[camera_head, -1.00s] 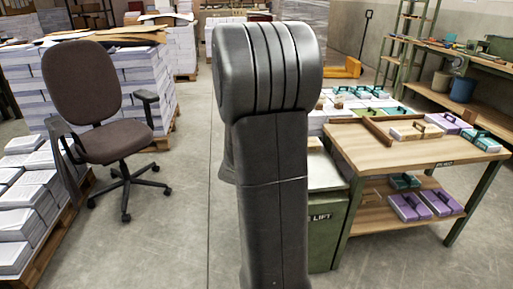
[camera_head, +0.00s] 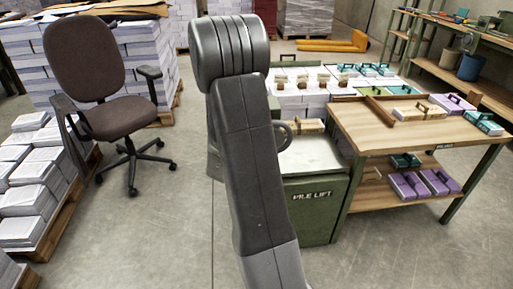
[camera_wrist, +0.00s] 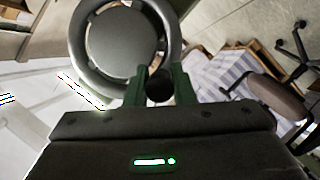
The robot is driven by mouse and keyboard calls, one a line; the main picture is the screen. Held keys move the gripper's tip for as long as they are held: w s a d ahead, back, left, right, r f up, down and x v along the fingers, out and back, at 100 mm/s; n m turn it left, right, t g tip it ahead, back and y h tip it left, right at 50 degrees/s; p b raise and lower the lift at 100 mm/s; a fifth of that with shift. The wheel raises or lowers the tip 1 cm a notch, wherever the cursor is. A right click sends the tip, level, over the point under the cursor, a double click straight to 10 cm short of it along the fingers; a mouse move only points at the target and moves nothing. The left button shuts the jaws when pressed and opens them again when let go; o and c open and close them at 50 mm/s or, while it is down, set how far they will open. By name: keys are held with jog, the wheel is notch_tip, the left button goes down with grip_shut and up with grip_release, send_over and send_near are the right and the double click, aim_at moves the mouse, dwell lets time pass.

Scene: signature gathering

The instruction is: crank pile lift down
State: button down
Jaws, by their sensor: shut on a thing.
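The green pile lift (camera_head: 318,222), labelled PILE LIFT, stands right of my arm in the head view, with a pale flat top (camera_head: 312,158). Part of a dark ring, apparently its crank wheel (camera_head: 286,131), shows just right of my arm. In the wrist view the grey crank wheel (camera_wrist: 82,50) has a rim around a round hub. My gripper (camera_wrist: 160,88) has its green fingers on either side of the dark round crank knob (camera_wrist: 159,87) at the wheel's rim, shut on it. In the head view my arm hides the gripper and most of the wheel.
A wooden workbench (camera_head: 375,137) with several handled blocks stands right of the lift. A brown office chair (camera_head: 95,80) and paper stacks on pallets (camera_head: 28,205) are at left. A yellow pallet truck (camera_head: 335,44) is at the back. The floor between chair and lift is clear.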

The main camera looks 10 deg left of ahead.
jog(key=shift+f, duration=0.15)
jog(key=c, duration=1.2)
grip_release()
jog(key=shift+c, duration=0.2)
jog(key=shift+s, duration=0.15)
jog(key=v, duration=1.3)
jog(key=shift+s+p, duration=0.25)
jog(key=shift+p, duration=0.15)
jog(key=x, duration=1.4)
jog(key=shift+r+b, duration=0.25)
jog(key=shift+b, duration=0.15)
